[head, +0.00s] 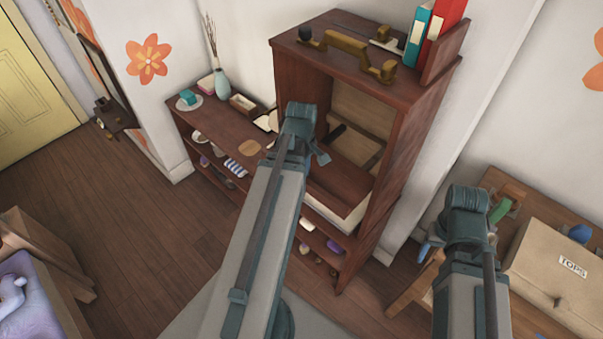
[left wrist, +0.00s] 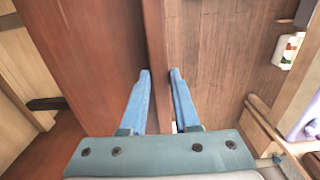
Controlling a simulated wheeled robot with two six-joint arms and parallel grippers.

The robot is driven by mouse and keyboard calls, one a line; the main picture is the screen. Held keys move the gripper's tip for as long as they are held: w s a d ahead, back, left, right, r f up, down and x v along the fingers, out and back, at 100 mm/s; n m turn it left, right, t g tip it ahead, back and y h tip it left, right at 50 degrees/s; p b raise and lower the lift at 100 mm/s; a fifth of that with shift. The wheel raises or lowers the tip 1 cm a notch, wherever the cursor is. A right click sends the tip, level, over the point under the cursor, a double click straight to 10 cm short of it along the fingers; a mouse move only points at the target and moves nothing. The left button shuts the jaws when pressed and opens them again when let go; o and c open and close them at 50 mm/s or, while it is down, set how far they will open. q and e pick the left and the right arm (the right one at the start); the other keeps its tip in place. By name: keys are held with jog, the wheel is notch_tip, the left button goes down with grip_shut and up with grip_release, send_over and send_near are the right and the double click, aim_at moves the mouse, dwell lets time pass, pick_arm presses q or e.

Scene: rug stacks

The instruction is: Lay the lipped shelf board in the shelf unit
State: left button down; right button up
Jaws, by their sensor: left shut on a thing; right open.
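The shelf unit (head: 408,165) is a tall reddish-brown cabinet with an open front and a beige back panel (head: 360,112) bearing dark cleats. The lipped shelf board (left wrist: 90,60) shows in the left wrist view as a broad reddish-brown panel with a raised lip along one edge. My left gripper (left wrist: 158,75) is shut on that lip, one blue finger on each side. In the head view my left arm crosses in front of the unit and mostly hides this gripper and the board. My right gripper (head: 462,238) is open, right of the unit, near the table.
Binders (head: 443,22) and a brass-coloured bracketed piece (head: 350,48) sit on the unit's top. A low shelf (head: 200,130) with small items stands left of it. A "TOPS" box (head: 560,265) is on the right table. Floor (head: 130,230) at left is clear.

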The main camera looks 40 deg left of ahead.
pick_arm(q)
jog(key=w+d+f+b, duration=0.1)
jog(key=w, duration=0.9)
jog(key=w+d+f+b, duration=0.1)
jog(key=w, duration=0.8)
jog(key=shift+w+d+f+b, duration=0.2)
jog(key=shift+w+f+b, duration=0.15)
dwell(0.4)
jog(key=shift+f+b, duration=0.35)
jog(key=shift+b, duration=0.05)
dwell(0.6)
jog(key=c, duration=0.6)
grip_release()
jog(key=shift+o, duration=0.2)
jog(key=shift+r, duration=0.15)
